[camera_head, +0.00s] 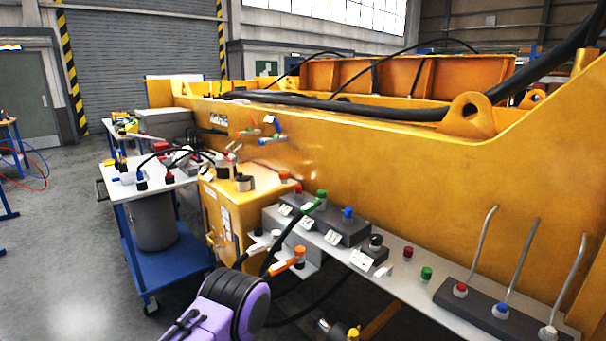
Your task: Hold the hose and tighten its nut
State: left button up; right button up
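A black hose (283,237) rises in a curve from near the purple part at the bottom to a green collar (311,207) by the dark valve block (350,230). Whether this collar is the nut is not clear. Several red, green, blue and black caps or fittings stand on and around the block. A purple and black part (232,305), probably a link of my arm, fills the bottom left of centre and hides what is behind it. I make out neither gripper's fingers. Nothing shows either gripper touching the hose.
A grey ledge (405,292) runs along the large yellow casting (400,190), with three bent levers at its right end. An orange-ended fitting (299,256) sticks out below the block. A blue cart (165,262) carries tools and hoses at left.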

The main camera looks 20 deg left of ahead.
aim_at(321, 194)
jog(key=u, duration=2.15)
jog(key=i, duration=2.55)
jog(key=z, duration=1.95)
